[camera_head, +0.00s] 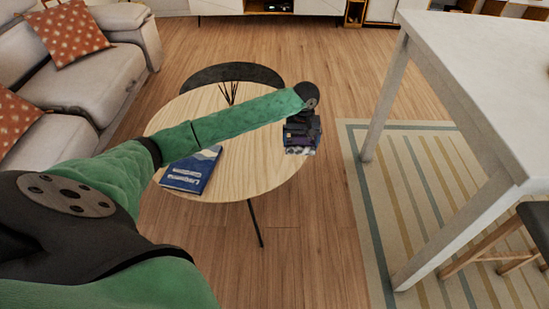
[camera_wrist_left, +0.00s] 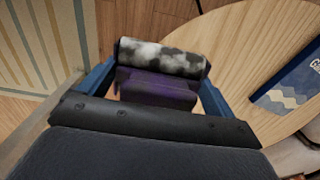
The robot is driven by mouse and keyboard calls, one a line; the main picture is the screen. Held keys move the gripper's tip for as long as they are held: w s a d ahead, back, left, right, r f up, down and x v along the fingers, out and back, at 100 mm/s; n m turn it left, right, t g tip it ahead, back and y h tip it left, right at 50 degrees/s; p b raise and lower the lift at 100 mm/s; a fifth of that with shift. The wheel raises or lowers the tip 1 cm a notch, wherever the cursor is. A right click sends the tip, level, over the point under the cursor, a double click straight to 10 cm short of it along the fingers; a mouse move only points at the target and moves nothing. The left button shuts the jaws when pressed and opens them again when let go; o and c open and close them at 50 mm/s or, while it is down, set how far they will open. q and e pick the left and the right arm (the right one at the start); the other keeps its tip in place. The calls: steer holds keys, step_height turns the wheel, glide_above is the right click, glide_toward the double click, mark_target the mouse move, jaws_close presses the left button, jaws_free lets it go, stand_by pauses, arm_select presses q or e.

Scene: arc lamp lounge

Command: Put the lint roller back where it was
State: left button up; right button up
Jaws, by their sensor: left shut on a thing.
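The lint roller shows in the wrist view as a mottled white-and-dark roller (camera_wrist_left: 162,57) with a purple body between my fingers. In the head view its pale end (camera_head: 299,151) shows below my left gripper (camera_head: 301,138), at the right edge of the round wooden table (camera_head: 235,175). My left gripper, also in the wrist view (camera_wrist_left: 155,92), is shut on the lint roller with a blue finger on each side. I cannot tell whether the roller touches the tabletop or hangs just above it. My right gripper is not in view.
A blue book (camera_head: 190,173) lies on the table's front left. Dark reed-like sticks (camera_head: 228,92) show behind my arm, near a dark round surface (camera_head: 235,73). A sofa (camera_head: 100,75) stands left; a tall white table (camera_head: 485,70) and striped rug (camera_head: 420,190) are right.

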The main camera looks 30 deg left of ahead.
arm_select(q)
steer(key=a+f, duration=0.2)
steer(key=a, duration=0.1)
steer(key=s+a+f, duration=0.1)
steer(key=a+f, duration=0.1)
steer(key=a, duration=0.2)
steer(key=a+f+b, duration=0.1)
steer(key=a+f, duration=0.1)
steer(key=a, duration=0.2)
steer(key=shift+s+f, duration=0.3)
steer(key=shift+f, duration=0.05)
steer(key=shift+a+f, duration=0.25)
steer(key=shift+a, duration=0.25)
step_height(320, 180, down, 4)
steer(key=shift+s+r, duration=0.1)
steer(key=shift+r, duration=0.15)
steer(key=shift+f, duration=0.25)
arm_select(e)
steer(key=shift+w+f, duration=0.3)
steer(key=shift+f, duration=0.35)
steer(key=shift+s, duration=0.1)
